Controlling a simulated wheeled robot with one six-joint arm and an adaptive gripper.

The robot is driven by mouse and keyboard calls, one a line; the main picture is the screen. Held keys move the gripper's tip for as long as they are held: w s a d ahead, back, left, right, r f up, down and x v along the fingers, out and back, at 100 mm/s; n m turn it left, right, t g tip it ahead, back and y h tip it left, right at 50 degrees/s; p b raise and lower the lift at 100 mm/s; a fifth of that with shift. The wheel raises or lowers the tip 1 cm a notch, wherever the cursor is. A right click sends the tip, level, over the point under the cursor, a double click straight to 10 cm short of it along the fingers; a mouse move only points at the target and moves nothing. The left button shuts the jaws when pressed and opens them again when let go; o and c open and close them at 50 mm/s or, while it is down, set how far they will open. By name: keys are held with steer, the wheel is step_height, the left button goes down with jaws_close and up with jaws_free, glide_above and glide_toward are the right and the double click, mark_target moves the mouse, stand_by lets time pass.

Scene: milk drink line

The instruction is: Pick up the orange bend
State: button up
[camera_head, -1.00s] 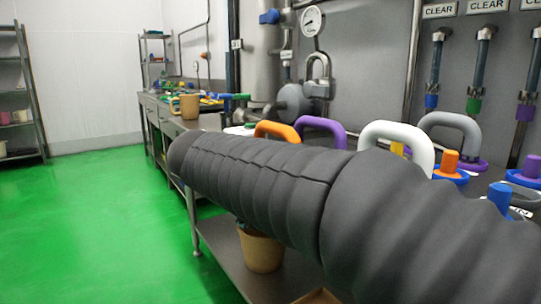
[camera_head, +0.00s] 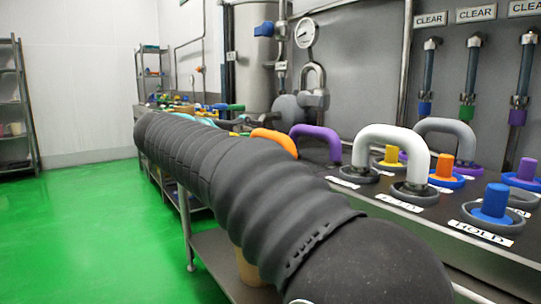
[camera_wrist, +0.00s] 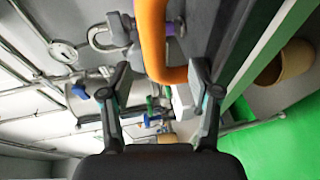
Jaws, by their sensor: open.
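The orange bend (camera_head: 275,138) is a thick orange tube arch on the metal table. My dark ribbed arm hides its lower part in the head view. In the wrist view the orange bend (camera_wrist: 152,38) shows large at the top, with its curved end reaching toward the right finger. My gripper (camera_wrist: 158,80) is open in the wrist view, with one finger on each side and nothing held. The bend's curved end lies close to the right fingertip; I cannot tell whether they touch. My gripper is hidden in the head view.
A purple bend (camera_head: 317,132), a white bend (camera_head: 396,135) and a grey bend (camera_head: 445,125) stand beside the orange one. Colored pegs such as the blue peg (camera_head: 494,200) stand at the right. A tan bucket (camera_wrist: 290,62) is below the table edge. The green floor at left is clear.

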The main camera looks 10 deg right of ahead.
mark_target(266, 136)
steer(key=shift+s+d+r+x, duration=0.1)
steer(key=shift+r+x, duration=0.05)
steer(key=shift+x, duration=1)
steer(key=shift+s+d+r+x, duration=0.1)
steer(key=shift+x, duration=1)
steer(key=shift+d+r+x, duration=0.1)
steer(key=shift+r+x, duration=0.05)
steer(key=shift+x, duration=1)
jaws_close()
